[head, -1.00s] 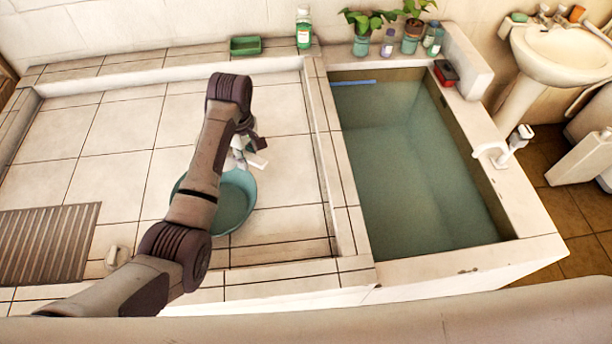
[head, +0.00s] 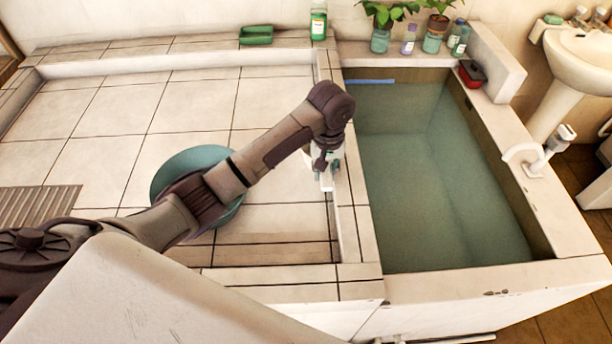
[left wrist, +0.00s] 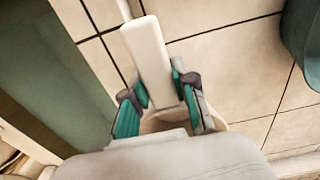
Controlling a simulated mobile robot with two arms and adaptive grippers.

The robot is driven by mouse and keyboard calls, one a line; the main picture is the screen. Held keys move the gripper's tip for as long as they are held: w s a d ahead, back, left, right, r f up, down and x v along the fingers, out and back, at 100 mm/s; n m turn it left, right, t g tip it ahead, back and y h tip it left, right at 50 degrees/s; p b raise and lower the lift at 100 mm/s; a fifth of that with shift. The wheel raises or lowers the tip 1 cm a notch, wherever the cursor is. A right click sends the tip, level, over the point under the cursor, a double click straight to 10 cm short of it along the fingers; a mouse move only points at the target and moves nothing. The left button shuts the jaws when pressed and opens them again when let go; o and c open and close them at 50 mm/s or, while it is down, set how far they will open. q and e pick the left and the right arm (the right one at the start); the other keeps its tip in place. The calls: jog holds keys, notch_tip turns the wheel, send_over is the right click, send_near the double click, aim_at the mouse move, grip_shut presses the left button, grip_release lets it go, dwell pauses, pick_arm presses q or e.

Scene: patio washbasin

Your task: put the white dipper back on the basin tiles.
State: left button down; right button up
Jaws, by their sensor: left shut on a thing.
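My left gripper (head: 326,166) is shut on the white dipper (head: 327,183). In the left wrist view the dipper's pale handle (left wrist: 147,50) sits between the two teal-padded fingers (left wrist: 158,96), with part of a rounded cup behind them. In the head view the gripper and dipper are over the low tiled ledge on the left side of the water basin (head: 350,215). The arm and wrist hide much of the dipper, and I cannot tell whether it touches the tiles. My right gripper is not in view.
A teal tub (head: 180,165) stands on the tiled floor, partly behind my arm. Water (head: 430,180) fills the basin. A green soap dish (head: 256,36), green bottle (head: 318,22), potted plants (head: 381,38) and red-black box (head: 471,74) line the back. A white tap (head: 537,155) stands right.

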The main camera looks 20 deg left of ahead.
pick_arm(q)
jog(key=shift+w+a+f+p, duration=0.15)
jog(key=shift+w+a+f, duration=0.05)
jog(key=shift+a+f, duration=1.1)
jog(key=shift+w+a+f+p, duration=0.15)
jog(key=shift+w+a+f, duration=0.1)
jog(key=shift+a+f, duration=1.05)
jog(key=shift+w+a+f+p, duration=0.2)
jog(key=shift+a+f, duration=0.8)
jog(key=shift+f, duration=0.6)
jog(key=shift+f, duration=0.15)
jog(key=c, duration=0.9)
grip_release()
notch_tip(320, 180, up, 12)
jog(key=shift+s+r, duration=0.15)
jog(key=shift+r, duration=0.05)
